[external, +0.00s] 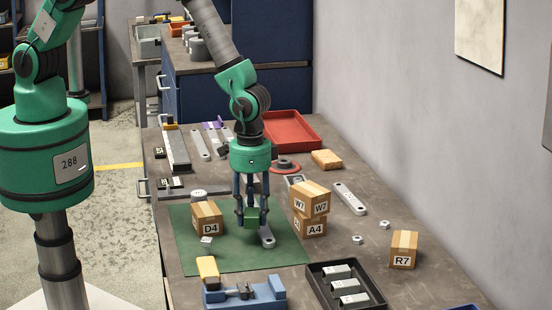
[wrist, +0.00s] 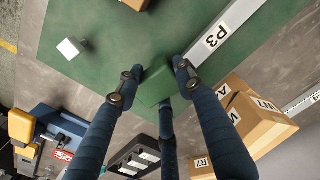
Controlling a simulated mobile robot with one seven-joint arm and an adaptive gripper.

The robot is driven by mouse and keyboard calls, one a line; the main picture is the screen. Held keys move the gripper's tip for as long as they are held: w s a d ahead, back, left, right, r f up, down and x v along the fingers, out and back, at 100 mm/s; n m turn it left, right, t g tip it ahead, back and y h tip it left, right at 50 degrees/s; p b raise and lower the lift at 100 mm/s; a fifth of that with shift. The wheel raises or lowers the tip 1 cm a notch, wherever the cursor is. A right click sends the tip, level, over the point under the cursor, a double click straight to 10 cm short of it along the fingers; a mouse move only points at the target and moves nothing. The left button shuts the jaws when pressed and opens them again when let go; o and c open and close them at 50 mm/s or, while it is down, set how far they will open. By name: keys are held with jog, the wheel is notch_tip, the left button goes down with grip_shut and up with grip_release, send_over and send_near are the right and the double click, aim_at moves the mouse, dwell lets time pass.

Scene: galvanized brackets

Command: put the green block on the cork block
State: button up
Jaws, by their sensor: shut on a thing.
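My gripper (external: 251,208) is over the green mat (external: 190,255), its fingers shut on the green block (external: 252,217). The wrist view shows the green block (wrist: 155,86) between the dark blue fingers. I cannot tell how far the block is above the mat. A tan block that looks like the cork block (external: 326,159) lies flat on the bench, farther back and right, near the red tray; its top is bare.
Box W7 (external: 311,200) is stacked on box A4 (external: 310,228), just right of my gripper. Box D4 (external: 207,219) is on the left. The red tray (external: 318,145), a grey bar (external: 349,199), a blue vise (external: 268,296) and a black tray (external: 318,288) stand around.

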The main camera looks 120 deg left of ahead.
aim_at(326, 155)
jog(key=shift+n, duration=0.4)
jog(key=a, duration=0.4)
jog(key=s+a, duration=0.1)
jog(key=a, duration=0.3)
jog(key=s+a, duration=0.1)
jog(key=a, duration=0.4)
jog(key=shift+r+b, duration=0.35)
jog(key=shift+b, duration=0.05)
jog(key=shift+n, duration=0.3)
jog(key=s+a, duration=0.1)
jog(key=a, duration=0.3)
jog(key=s+a, duration=0.2)
jog(key=a, duration=0.2)
jog(key=s+a, duration=0.1)
jog(key=a, duration=0.3)
jog(key=shift+s+a+r+b, duration=0.2)
jog(key=shift+a+r+b, duration=0.05)
jog(key=shift+r+b, duration=0.15)
jog(key=shift+n, duration=0.6)
jog(key=s+a, duration=0.4)
jog(key=a, duration=0.2)
jog(key=s+a+r+b, duration=0.1)
jog(key=s+a, duration=0.3)
jog(key=a, duration=0.2)
jog(key=s+a, duration=0.5)
jog(key=a, duration=0.2)
jog(key=shift+s+r, duration=0.1)
jog(key=shift+r, duration=0.15)
